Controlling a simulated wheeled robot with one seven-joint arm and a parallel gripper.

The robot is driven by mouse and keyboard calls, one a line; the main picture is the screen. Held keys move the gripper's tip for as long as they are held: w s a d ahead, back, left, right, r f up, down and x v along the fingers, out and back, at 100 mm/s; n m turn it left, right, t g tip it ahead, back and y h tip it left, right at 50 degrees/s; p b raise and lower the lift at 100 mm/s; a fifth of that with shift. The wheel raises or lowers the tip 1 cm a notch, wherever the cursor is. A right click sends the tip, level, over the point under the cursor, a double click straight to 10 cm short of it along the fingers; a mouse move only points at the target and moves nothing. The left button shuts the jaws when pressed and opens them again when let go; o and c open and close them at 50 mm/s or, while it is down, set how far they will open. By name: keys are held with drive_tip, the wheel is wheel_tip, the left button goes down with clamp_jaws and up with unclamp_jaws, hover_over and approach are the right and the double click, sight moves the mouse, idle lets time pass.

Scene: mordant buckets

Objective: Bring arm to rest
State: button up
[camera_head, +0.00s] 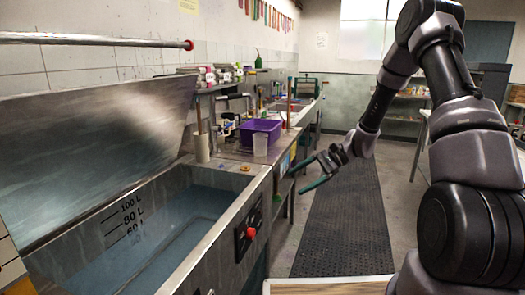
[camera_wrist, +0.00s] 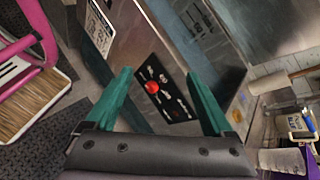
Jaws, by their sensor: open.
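My gripper (camera_head: 312,172) is at the end of my dark arm, which reaches in from the right in the head view. Its two green fingers are spread apart with nothing between them. It hangs over the dark floor mat, to the right of the steel counter's front edge. In the wrist view my gripper (camera_wrist: 160,95) is also open, and the control panel (camera_wrist: 165,88) with its red button lies in view beyond and between the fingers.
A steel tank (camera_head: 232,207) with litre marks and bluish liquid stands at left, its lid (camera_head: 90,150) raised. A purple bin (camera_head: 260,133) and a clear cup (camera_head: 261,145) stand on the counter. The mat (camera_head: 345,225) is clear.

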drive_tip(key=s+d+r+n+t+h, duration=0.1)
drive_tip(key=s+d+r+n+h, duration=0.15)
drive_tip(key=s+r, duration=0.45)
drive_tip(key=s+d+r+n+t+h, duration=0.2)
drive_tip(key=d+r+h, duration=0.15)
drive_tip(key=r, duration=0.85)
drive_tip(key=s+d+r+n+t+h, duration=0.1)
drive_tip(key=s+d+r+t+h, duration=0.2)
drive_tip(key=s+r, duration=0.8)
drive_tip(key=s+d+t, duration=0.2)
drive_tip(key=d, duration=0.1)
drive_tip(key=shift+s+t+h, duration=0.25)
drive_tip(key=shift+t+h, duration=0.15)
drive_tip(key=shift+d, duration=0.1)
drive_tip(key=shift+c, duration=0.4)
